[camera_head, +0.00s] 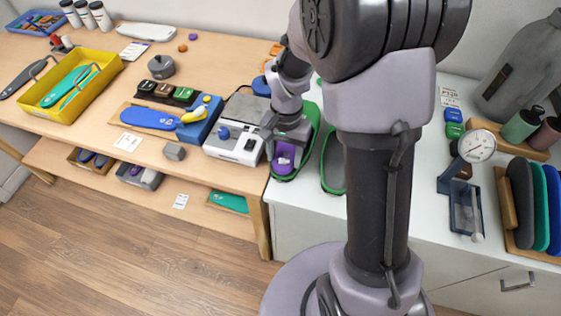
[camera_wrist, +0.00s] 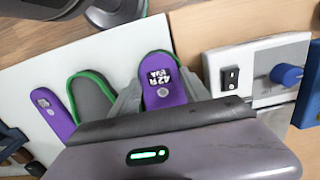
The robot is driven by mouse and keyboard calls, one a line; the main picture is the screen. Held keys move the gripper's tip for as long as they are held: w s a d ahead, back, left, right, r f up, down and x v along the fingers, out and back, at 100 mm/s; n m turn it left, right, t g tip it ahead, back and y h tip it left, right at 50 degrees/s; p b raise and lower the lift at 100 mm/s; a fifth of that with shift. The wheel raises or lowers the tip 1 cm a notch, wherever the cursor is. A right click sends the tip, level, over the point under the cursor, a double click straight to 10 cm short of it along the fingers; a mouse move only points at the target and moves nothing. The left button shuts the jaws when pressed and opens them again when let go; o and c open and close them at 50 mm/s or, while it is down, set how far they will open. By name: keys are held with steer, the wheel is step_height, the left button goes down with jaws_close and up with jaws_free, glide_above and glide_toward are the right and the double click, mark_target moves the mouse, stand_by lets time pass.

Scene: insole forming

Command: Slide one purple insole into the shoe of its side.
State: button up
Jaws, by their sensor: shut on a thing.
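My gripper (camera_head: 288,135) is shut on a purple insole (camera_head: 285,158), marked 42R EVA in the wrist view (camera_wrist: 164,88). The held insole overlaps the green-rimmed shoe (camera_head: 306,140) nearest the machine; a little green rim shows past its end in the wrist view. I cannot tell whether it rests inside the shoe or hangs just above it. A second shoe (camera_head: 332,162), grey inside with a green rim, lies beside it, also seen in the wrist view (camera_wrist: 92,98). Another purple insole (camera_wrist: 54,116) lies on the white counter beside that shoe; my arm hides it in the head view.
A white machine with a blue knob (camera_head: 235,142) stands close left of the shoes. A dial gauge stand (camera_head: 466,190) and a rack of insoles (camera_head: 520,205) stand on the right counter. A yellow tray (camera_head: 110,68) is far left. My arm blocks the middle.

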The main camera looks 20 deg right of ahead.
steer(key=shift+w+d+f, duration=0.1)
steer(key=shift+w+d, duration=0.2)
steer(key=shift+w, duration=0.1)
steer(key=o, duration=1.5)
steer(key=shift+c, duration=0.2)
step_height(320, 180, up, 17)
steer(key=p, duration=0.6)
steer(key=shift+w+d+r, duration=0.2)
steer(key=shift+w+d, duration=0.15)
steer(key=shift+w, duration=0.05)
